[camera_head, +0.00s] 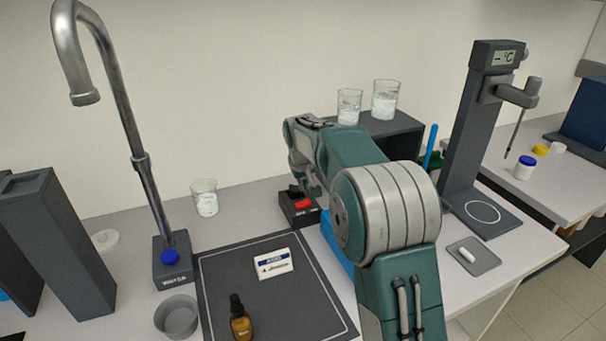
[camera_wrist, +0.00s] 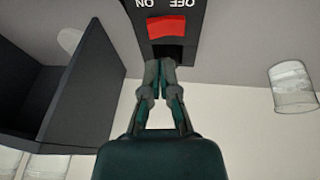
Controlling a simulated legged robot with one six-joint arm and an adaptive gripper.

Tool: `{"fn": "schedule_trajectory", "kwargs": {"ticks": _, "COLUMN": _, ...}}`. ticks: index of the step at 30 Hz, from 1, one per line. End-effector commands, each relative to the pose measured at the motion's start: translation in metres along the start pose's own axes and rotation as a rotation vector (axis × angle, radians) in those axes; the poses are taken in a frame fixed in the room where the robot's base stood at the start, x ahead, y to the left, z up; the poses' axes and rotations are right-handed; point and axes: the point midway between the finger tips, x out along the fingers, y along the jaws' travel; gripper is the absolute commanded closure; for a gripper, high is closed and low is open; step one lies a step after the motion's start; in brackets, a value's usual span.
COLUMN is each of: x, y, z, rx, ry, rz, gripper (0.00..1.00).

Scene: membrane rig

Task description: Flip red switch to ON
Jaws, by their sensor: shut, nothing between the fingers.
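The red switch (camera_head: 303,203) sits on a small dark box (camera_head: 287,212) on the bench, beside my arm in the head view. In the wrist view the red rocker (camera_wrist: 167,27) shows on the dark box, with ON and OFF lettering upside down at the top edge. My gripper (camera_wrist: 160,64) is shut and empty, its fingertips at the near edge of the box, just below the red rocker in the picture. I cannot tell whether the fingertips touch the box. In the head view my gripper (camera_head: 297,190) is close to the switch box, partly hidden by my arm.
A dark shelf (camera_head: 400,125) with two beakers on top stands behind my arm. A black mat (camera_head: 220,270) carries a white labelled box (camera_head: 273,263) and a brown dropper bottle (camera_head: 240,320). A glass beaker (camera_head: 204,197) and a tall faucet (camera_head: 140,160) stand left of the switch.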

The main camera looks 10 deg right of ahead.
Motion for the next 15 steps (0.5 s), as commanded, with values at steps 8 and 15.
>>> {"fn": "schedule_trajectory", "kwargs": {"ticks": 8, "x": 0.042, "y": 0.009, "z": 0.009, "rx": 0.001, "ry": -0.002, "rz": 0.000, "gripper": 1.00}}
{"fn": "schedule_trajectory", "kwargs": {"ticks": 15, "x": 0.051, "y": 0.011, "z": 0.011, "rx": 0.000, "ry": 0.001, "rz": 0.000, "gripper": 1.00}}
